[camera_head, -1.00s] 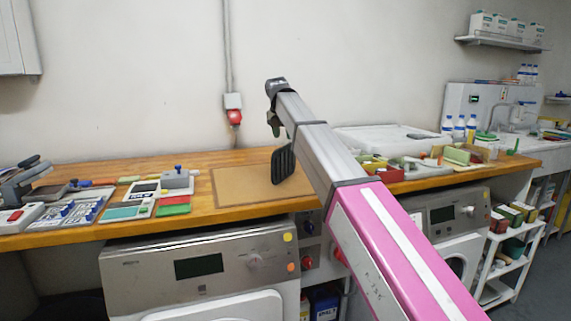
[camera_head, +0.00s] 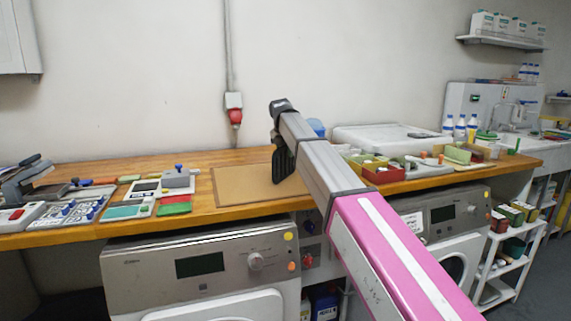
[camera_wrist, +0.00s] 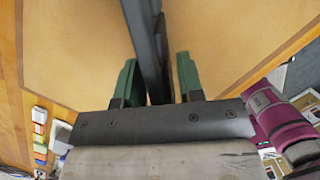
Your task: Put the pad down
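The pad (camera_head: 283,161) is a black slab that hangs upright below my wrist in the head view, over the brown board (camera_head: 235,186) on the wooden bench. In the wrist view it is a dark upright strip (camera_wrist: 149,45) between the two green fingers of my gripper (camera_wrist: 158,80). The board fills most of the wrist view as a tan surface behind the pad. I cannot tell whether the pad's lower edge touches the board. In the head view my arm hides the board's right side and the fingers are hard to make out.
To the right stand a red bin (camera_head: 384,175) and a white basin (camera_head: 385,138). The left part of the board is bare.

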